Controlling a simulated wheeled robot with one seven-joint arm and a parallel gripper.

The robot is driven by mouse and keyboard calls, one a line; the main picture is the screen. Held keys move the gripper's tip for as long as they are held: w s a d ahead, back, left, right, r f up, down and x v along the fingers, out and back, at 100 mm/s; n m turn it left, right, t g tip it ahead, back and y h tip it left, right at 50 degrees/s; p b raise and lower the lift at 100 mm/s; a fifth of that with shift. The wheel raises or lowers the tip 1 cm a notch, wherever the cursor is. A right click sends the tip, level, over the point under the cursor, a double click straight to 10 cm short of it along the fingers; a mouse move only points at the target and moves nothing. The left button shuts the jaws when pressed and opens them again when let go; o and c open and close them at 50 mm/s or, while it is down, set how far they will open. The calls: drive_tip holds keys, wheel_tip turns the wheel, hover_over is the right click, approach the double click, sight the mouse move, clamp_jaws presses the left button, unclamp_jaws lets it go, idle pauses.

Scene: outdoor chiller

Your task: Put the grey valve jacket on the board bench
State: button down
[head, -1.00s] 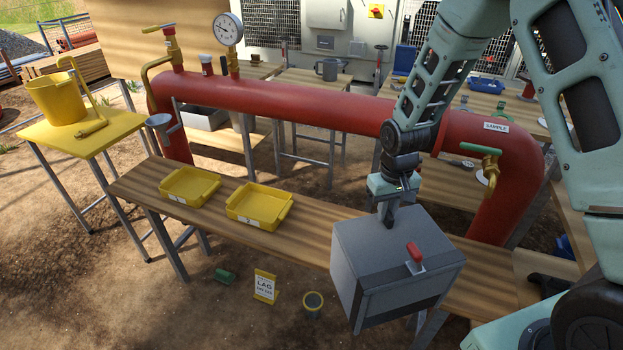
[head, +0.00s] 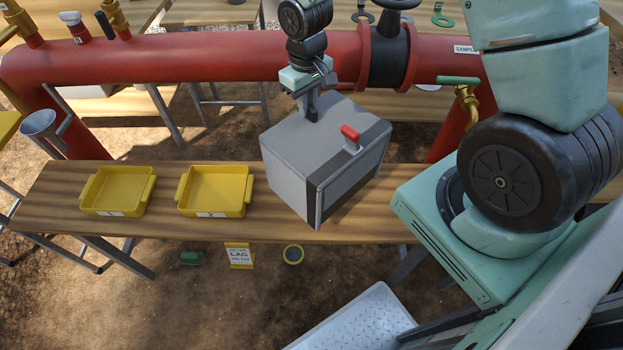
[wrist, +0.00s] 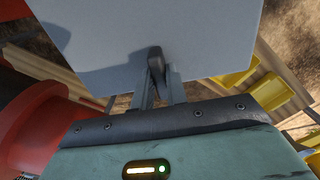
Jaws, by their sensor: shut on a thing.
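The grey valve jacket (head: 290,150) is a boxy grey case with a dark band and a red latch handle. It hangs tilted from my gripper (head: 311,112), which is shut on a dark handle on its top. In the head view it is over the right half of the wooden board bench (head: 300,228); I cannot tell whether its lower corner touches the board. In the wrist view the jacket (wrist: 150,35) fills the upper middle, with my gripper (wrist: 156,72) at its dark handle.
Two yellow trays (head: 118,205) (head: 212,208) sit on the bench's left half. A red pipe (head: 200,60) with a black flanged valve (head: 392,55) runs behind. A grey funnel (head: 38,122) is at left.

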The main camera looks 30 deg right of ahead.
wheel_tip(320, 180, down, 10)
drive_tip(key=shift+r+p, duration=0.15)
drive_tip(key=shift+p, duration=1.1)
drive_tip(key=c, duration=1.4)
unclamp_jaws()
drive_tip(key=shift+f, duration=0.2)
